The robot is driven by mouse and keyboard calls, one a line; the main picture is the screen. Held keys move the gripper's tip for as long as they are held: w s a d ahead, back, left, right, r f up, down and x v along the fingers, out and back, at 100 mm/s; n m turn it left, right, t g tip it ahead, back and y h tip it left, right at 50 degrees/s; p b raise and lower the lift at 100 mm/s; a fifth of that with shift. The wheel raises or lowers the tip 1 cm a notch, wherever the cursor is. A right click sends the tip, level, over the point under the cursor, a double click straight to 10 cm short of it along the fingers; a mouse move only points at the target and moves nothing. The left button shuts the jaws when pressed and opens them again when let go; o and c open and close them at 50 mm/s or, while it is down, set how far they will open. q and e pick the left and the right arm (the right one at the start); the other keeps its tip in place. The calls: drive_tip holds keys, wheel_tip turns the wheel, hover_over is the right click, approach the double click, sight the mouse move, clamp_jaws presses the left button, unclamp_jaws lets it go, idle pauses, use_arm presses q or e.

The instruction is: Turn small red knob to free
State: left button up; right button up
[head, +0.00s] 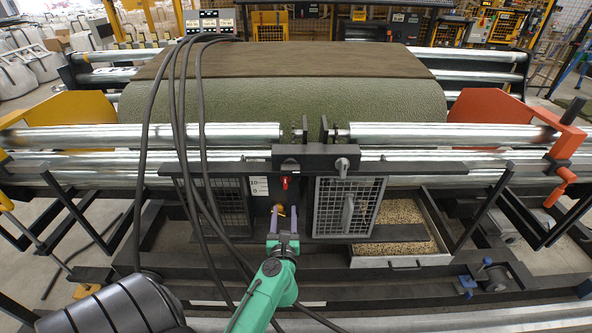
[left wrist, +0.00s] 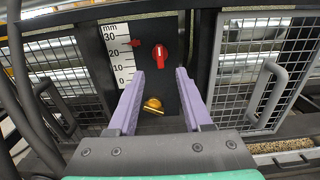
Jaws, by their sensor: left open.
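The small red knob (head: 285,183) sits on a dark upright panel between two mesh guards. In the left wrist view the red knob (left wrist: 160,54) is round with a pale upright mark on its face. My left gripper (head: 283,212) is open and empty in front of the panel, below the knob. In the left wrist view its two purple fingers (left wrist: 160,74) point at the panel, with the knob just beyond and between their tips. No contact with the knob shows. My right gripper is not in view.
A brass fitting (left wrist: 153,106) is on the panel below the knob. A white mm scale (left wrist: 119,60) with a red pointer stands left of it. Mesh guards with handles (head: 348,212) flank the panel. Black hoses (head: 183,110) hang at the left. A green turf roll (head: 290,105) lies behind.

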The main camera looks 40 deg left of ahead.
sight(285, 180)
use_arm(q)
drive_tip(key=x, duration=1.3)
drive_tip(key=shift+w+a+f+p, duration=0.1)
drive_tip(key=shift+w+a+p, duration=0.1)
drive_tip(key=shift+a+p, duration=0.15)
clamp_jaws()
